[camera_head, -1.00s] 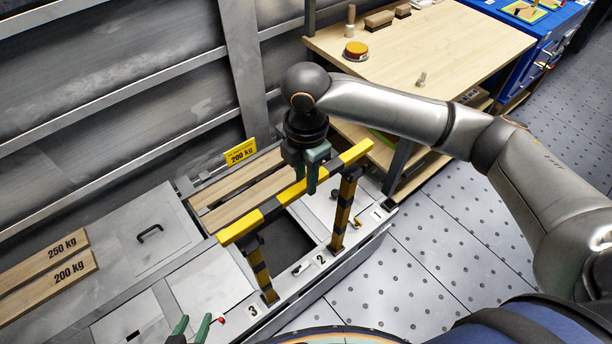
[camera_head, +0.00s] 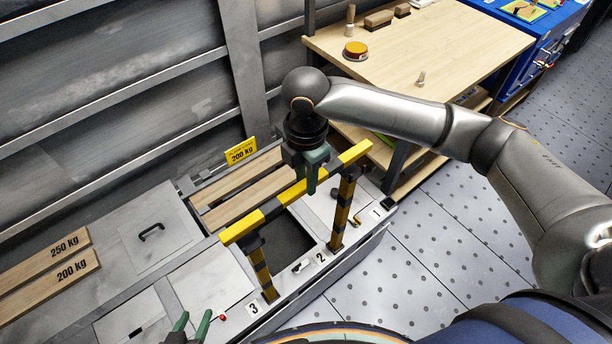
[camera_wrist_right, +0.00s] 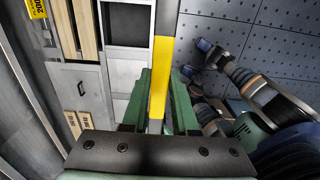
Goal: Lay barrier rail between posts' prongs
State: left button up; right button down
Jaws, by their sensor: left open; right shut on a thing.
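The yellow and black barrier rail (camera_head: 295,195) runs diagonally above the hatch, level or nearly so. My right gripper (camera_head: 312,185) is shut on it near its middle; in the right wrist view the rail (camera_wrist_right: 158,88) passes between the green fingers (camera_wrist_right: 157,112). Two black-and-yellow posts stand upright, the near post (camera_head: 263,275) by number 3 and the far post (camera_head: 342,215) between numbers 2 and 1. The rail lies close to both post tops. I cannot tell whether it sits between the prongs or just above them. My left gripper (camera_head: 192,328) is open and empty at the bottom edge.
A dark open hatch (camera_head: 285,240) lies between the posts. Wooden planks (camera_head: 245,200) lie behind the rail, by a yellow 200 kg sign (camera_head: 240,151). More labelled planks (camera_head: 55,262) lie at left. A wooden bench (camera_head: 430,50) stands at the back right. The floor (camera_head: 430,260) at right is clear.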

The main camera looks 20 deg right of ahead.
jog(key=shift+f, duration=0.1)
jog(key=shift+f+b, duration=0.3)
jog(key=shift+f, duration=0.8)
jog(key=shift+f, duration=0.15)
jog(key=shift+f, duration=0.35)
jog(key=shift+f, duration=0.15)
jog(key=shift+p, duration=0.75)
dwell(0.3)
jog(key=shift+f+p, duration=0.3)
jog(key=shift+f, duration=0.35)
dwell(1.5)
